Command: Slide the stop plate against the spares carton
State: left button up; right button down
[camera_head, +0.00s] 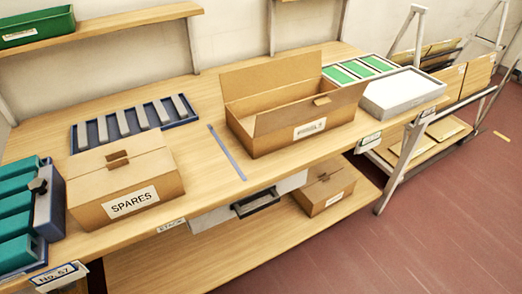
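A closed cardboard carton marked SPARES (128,187) stands at the front left of the workbench. Just left of it is an upright blue-grey plate (50,212) with a black knob, which looks like the stop plate. It stands at the right end of a row of teal blocks (14,222). In the picture the plate's right edge and the carton's left side nearly meet; I cannot tell whether they touch. Neither of my grippers is in view.
Behind the carton lies a blue rack with grey bars (134,122). A blue strip (227,152) lies on the bare bench between the carton and an open cardboard box (285,133). A grey tray (404,94) and a tray of green panels (358,68) are at right.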

aim_at(49, 187)
jog(key=u, duration=1.65)
